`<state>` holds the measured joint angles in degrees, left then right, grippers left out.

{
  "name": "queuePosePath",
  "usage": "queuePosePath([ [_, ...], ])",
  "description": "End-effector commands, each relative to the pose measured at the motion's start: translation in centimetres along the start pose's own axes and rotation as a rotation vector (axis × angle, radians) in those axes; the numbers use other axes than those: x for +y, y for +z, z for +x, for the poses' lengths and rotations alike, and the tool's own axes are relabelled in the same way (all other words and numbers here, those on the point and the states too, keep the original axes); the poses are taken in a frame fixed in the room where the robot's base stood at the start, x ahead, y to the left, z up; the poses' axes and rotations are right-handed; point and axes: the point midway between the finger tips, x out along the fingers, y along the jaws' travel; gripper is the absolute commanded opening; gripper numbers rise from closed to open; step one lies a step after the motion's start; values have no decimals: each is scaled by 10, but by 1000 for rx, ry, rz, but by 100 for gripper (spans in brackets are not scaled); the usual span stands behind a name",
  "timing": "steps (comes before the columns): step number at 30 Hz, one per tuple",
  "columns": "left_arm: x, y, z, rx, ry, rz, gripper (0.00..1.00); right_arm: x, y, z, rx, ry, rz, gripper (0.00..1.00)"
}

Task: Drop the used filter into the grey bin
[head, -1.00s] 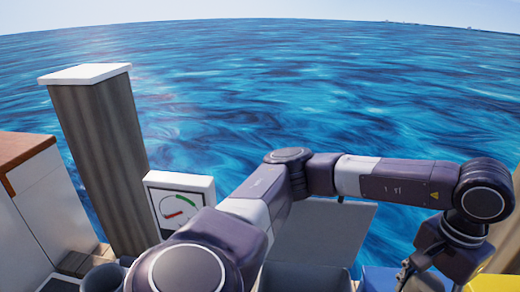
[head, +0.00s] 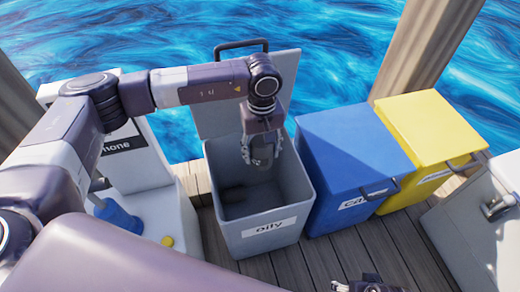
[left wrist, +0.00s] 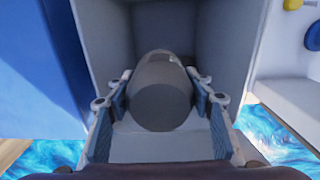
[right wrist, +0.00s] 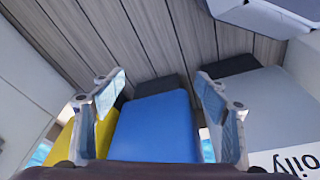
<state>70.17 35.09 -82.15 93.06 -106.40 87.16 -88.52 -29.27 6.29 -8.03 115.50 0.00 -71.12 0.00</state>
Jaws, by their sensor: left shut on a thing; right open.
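My left gripper (head: 261,150) is shut on the used filter (head: 263,154), a dark grey cylinder, and holds it above the open mouth of the grey bin. In the left wrist view the filter (left wrist: 160,92) sits between the two fingers, with the bin's pale grey walls around it. The grey bin (head: 262,242) carries the label "oily", and its lid (head: 207,115) stands open at the back. My right gripper (head: 370,286) is only partly in view at the bottom edge. In the right wrist view its fingers (right wrist: 165,95) are wide apart and empty.
A closed blue bin (head: 350,160) stands right of the grey bin, and a closed yellow bin (head: 432,130) beyond it. A white cabinet (head: 165,215) with a blue funnel-like object (head: 118,217) is at the left. Plank floor (head: 335,262) lies in front of the bins.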

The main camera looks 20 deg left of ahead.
Motion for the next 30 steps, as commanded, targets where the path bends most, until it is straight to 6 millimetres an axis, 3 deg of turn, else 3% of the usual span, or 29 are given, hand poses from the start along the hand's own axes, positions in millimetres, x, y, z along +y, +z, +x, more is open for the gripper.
queuePosePath([
  [18, 0, 0, 47, -1, 0, 2, 15, 4, -15, -82, 46, 8, 6, 68],
  [30, 0, 0, 53, -1, 1, 2, 15, 4, -14, -98, 51, 9, 7, 68],
])
